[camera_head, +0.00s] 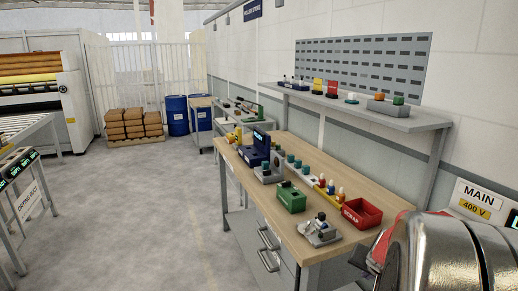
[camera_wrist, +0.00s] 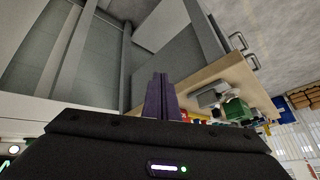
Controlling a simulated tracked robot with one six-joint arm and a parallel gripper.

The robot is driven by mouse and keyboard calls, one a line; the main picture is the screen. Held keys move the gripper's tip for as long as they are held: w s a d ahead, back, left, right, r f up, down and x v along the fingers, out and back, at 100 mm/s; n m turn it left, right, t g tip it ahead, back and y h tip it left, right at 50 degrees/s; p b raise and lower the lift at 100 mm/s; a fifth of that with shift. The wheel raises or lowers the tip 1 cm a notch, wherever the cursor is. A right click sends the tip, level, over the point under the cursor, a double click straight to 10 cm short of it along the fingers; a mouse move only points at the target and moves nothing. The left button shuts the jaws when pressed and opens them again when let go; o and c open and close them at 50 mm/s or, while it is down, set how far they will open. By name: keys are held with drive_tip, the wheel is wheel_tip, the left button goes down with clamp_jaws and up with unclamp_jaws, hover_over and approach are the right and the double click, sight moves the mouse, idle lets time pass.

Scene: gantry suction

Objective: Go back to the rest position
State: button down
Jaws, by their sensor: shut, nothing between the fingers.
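My gripper (camera_wrist: 162,98) shows in the wrist view as two dark purple fingers pressed together with nothing between them. The wrist view is tilted over, with the workbench at the right and a grey frame at the upper left. The fingers appear in front of the bench edge, and I see no contact with anything. In the head view my gripper does not show clearly.
The wooden workbench (camera_head: 262,187) carries a green box (camera_head: 291,198), a red scrap bin (camera_head: 361,213) and a metal fixture (camera_head: 319,231). A shelf (camera_head: 370,112) with small parts runs along the wall. The floor (camera_head: 130,215) to the left is clear.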

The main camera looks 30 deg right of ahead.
drive_tip(key=s+a+r+n+y, duration=0.1)
drive_tip(key=a+r+n, duration=0.2)
drive_tip(key=a, duration=0.9)
drive_tip(key=s+a+r+n+y, duration=0.2)
drive_tip(key=a+r+n, duration=0.2)
drive_tip(key=a, duration=0.9)
drive_tip(key=s+a+r+n+y, duration=0.1)
drive_tip(key=a+r+n, duration=0.2)
drive_tip(key=a, duration=1)
drive_tip(key=n, duration=0.2)
drive_tip(key=shift+s+a+r+n+t+y, duration=0.15)
drive_tip(key=shift+s+a+n+t+y, duration=0.15)
drive_tip(key=shift+s+y, duration=0.1)
drive_tip(key=shift+d, duration=0.1)
